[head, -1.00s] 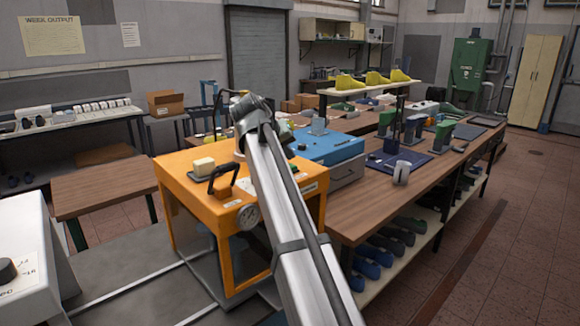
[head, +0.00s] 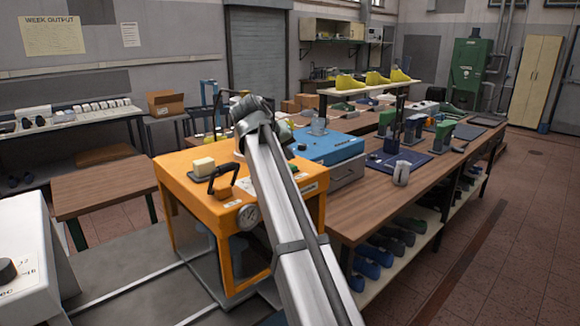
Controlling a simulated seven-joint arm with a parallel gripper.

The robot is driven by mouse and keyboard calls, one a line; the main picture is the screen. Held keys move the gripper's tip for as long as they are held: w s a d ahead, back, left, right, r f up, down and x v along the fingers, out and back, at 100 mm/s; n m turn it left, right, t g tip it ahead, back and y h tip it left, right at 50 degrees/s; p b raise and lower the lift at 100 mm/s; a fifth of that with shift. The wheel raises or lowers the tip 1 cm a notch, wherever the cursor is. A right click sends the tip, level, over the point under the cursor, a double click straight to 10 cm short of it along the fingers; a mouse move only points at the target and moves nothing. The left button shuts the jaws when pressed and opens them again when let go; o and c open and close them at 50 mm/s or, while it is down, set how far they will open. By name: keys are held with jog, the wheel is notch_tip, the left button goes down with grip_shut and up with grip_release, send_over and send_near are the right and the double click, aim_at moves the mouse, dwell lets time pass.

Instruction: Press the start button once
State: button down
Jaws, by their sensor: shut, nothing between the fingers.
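I cannot make out a start button in the head view; any button is too small to tell or hidden. My arm rises from the bottom centre to a joint above the orange machine (head: 180,215) and covers part of that machine. The orange machine carries a pale yellow block (head: 203,166), a black handle (head: 222,176) and a round gauge (head: 248,217) on its front. A blue machine (head: 330,148) stands behind it to the right, with small dark parts on top. My gripper is not visible, as the arm's far side is hidden.
A white box with a dark knob (head: 8,271) is at the left edge. A long wooden bench (head: 365,205) runs off to the right, with shoe lasts on it and on its lower shelf. A bare wooden table (head: 105,188) stands at left. The tiled floor at right is clear.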

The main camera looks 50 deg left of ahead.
jog(key=shift+f, duration=0.8)
dwell(0.9)
jog(key=shift+r, duration=0.95)
jog(key=shift+r, duration=0.1)
jog(key=shift+r, duration=2.4)
